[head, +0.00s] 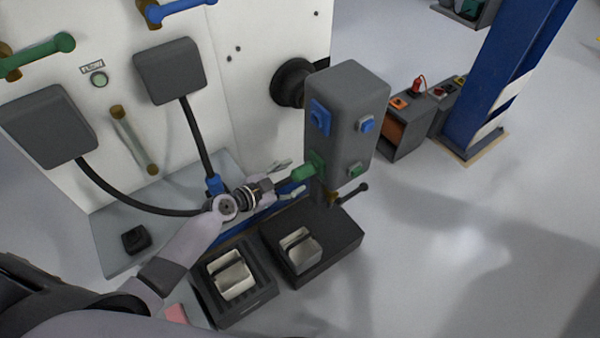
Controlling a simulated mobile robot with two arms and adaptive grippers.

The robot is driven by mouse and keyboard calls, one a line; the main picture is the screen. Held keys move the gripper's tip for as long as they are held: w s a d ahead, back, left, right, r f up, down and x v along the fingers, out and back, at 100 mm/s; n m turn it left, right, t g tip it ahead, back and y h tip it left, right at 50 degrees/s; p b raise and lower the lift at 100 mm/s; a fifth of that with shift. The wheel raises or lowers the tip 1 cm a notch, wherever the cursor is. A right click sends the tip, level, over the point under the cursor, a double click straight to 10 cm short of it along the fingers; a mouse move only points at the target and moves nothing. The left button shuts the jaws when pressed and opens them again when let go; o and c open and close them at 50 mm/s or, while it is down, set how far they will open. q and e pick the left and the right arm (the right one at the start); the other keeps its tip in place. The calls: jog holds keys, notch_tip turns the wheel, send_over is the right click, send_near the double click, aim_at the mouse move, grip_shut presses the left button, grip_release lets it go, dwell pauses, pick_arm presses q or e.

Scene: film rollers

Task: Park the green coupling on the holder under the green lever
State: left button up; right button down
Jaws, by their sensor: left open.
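The green coupling (302,173) is at the green port on the lower left of the grey block (346,110); I cannot tell whether it is seated. My left gripper (288,179) is open, its fingers pointing right, with the coupling just beyond or between the fingertips. The green lever (38,56) is on the white machine wall at the upper left. Below it is a dark grey box (48,125) with a black hose that runs behind my left wrist. I cannot make out a holder under the lever. My right gripper is not in view.
A blue lever (178,9) and another grey box (169,71), with a hose to a blue coupling (215,185), are on the wall. Dark trays (255,306) with white parts stand below my gripper. A blue post (497,80) and open floor are at the right.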

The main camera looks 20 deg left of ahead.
aim_at(294, 176)
pick_arm(q)
jog(key=shift+x, duration=2.25)
jog(key=shift+r, duration=0.15)
grip_shut()
jog(key=shift+b, duration=0.3)
jog(key=shift+s+a, duration=0.15)
jog(key=shift+s+a+b, duration=0.35)
jog(key=shift+s+a, duration=0.35)
jog(key=shift+s, duration=0.2)
jog(key=shift+s+a+f+b, duration=0.3)
jog(key=shift+s+a+b, duration=0.3)
jog(key=shift+s+a, duration=0.35)
jog(key=shift+s, duration=0.1)
